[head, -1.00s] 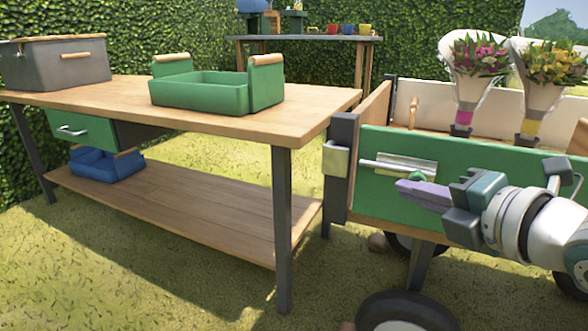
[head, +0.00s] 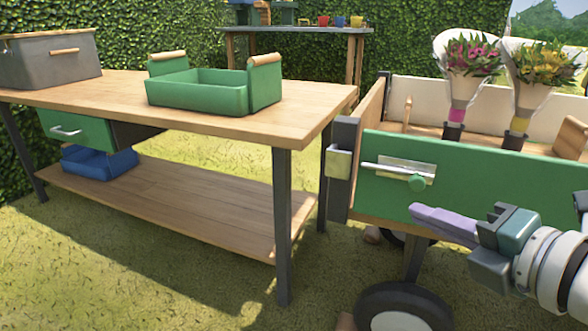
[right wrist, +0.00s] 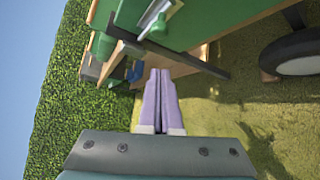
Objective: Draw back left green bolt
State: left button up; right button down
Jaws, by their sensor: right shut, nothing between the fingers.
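The left bolt (head: 385,168) is a silver rod on a pale plate with a green round knob (head: 417,183), fixed on the cart's green end panel (head: 460,180). The rod's left end appears slightly apart from the metal catch (head: 338,161) on the dark corner post. My right gripper (head: 414,212) is shut and empty, its purple fingers together below the knob and apart from it. In the right wrist view the closed fingers (right wrist: 160,74) point toward the cart, with the bolt (right wrist: 157,18) near the top. My left gripper is not in view.
A wooden workbench (head: 200,105) with a green tray (head: 197,92) stands left of the cart. Two wrapped bouquets (head: 470,65) stand in the cart. A cart wheel (head: 402,308) is below my right gripper. Open grass lies in front of the bench.

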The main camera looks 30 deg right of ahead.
jog(key=v, duration=0.2)
jog(key=shift+s+a+r+p, duration=0.15)
jog(key=shift+s+a+p, duration=0.05)
jog(key=shift+s+p, duration=0.1)
dwell(0.3)
